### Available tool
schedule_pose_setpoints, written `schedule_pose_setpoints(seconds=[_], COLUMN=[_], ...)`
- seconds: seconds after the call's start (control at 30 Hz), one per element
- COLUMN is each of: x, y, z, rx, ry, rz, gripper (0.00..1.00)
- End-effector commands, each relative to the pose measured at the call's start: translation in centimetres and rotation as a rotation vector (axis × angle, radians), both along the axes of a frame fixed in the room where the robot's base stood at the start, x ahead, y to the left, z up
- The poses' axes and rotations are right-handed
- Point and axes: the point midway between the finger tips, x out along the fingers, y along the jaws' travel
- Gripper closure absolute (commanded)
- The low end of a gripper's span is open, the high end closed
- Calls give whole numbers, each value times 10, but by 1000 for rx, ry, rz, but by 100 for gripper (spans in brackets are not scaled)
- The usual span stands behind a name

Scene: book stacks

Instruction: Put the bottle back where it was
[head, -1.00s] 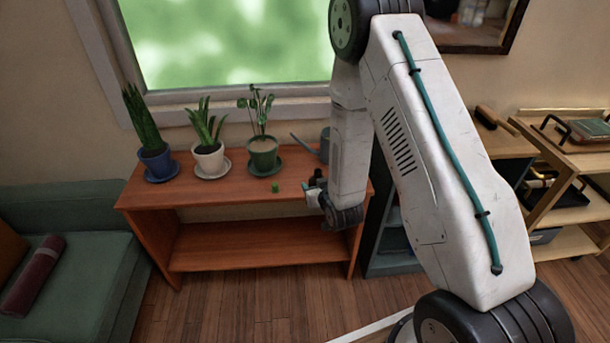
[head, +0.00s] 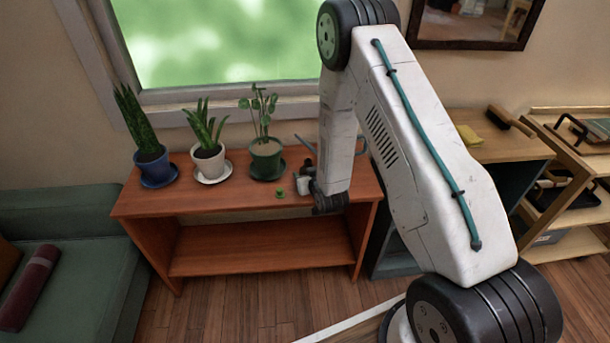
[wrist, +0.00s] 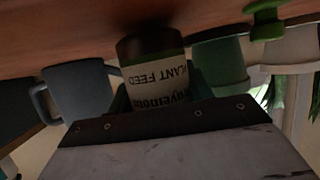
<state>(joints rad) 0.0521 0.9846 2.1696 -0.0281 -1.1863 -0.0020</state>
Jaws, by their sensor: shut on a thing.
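The bottle is brown with a pale label reading "PLANT FEED"; in the wrist view the bottle (wrist: 155,80) is between my gripper's (wrist: 152,95) fingers, which are shut on it. That view is upside down, so the bottle is upright. Its base is close to the wooden tabletop; I cannot tell whether it touches. In the head view my gripper (head: 308,182) is over the right part of the orange-brown shelf unit's top (head: 225,200). There the bottle shows only as a small dark shape (head: 309,167), partly hidden by the gripper.
Three potted plants, in a blue pot (head: 153,166), a white pot (head: 208,161) and a green pot (head: 265,158), line the back. A small green object (head: 280,193) lies left of my gripper. A grey watering can (wrist: 80,90) is close by. The front left top is clear.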

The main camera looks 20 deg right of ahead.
Motion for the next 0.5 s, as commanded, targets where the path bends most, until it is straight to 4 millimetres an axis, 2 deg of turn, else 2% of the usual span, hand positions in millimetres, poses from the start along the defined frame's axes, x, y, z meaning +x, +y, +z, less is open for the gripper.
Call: schedule_pose_setpoints(seconds=[0.4, 0.43, 0.5], x=[0, 0, 0], y=[2, 2, 2], z=[-7, -7, -7], rx=[0, 0, 0], ry=[-2, -1, -1], rz=[2, 2, 3], gripper=[81, 41, 28])
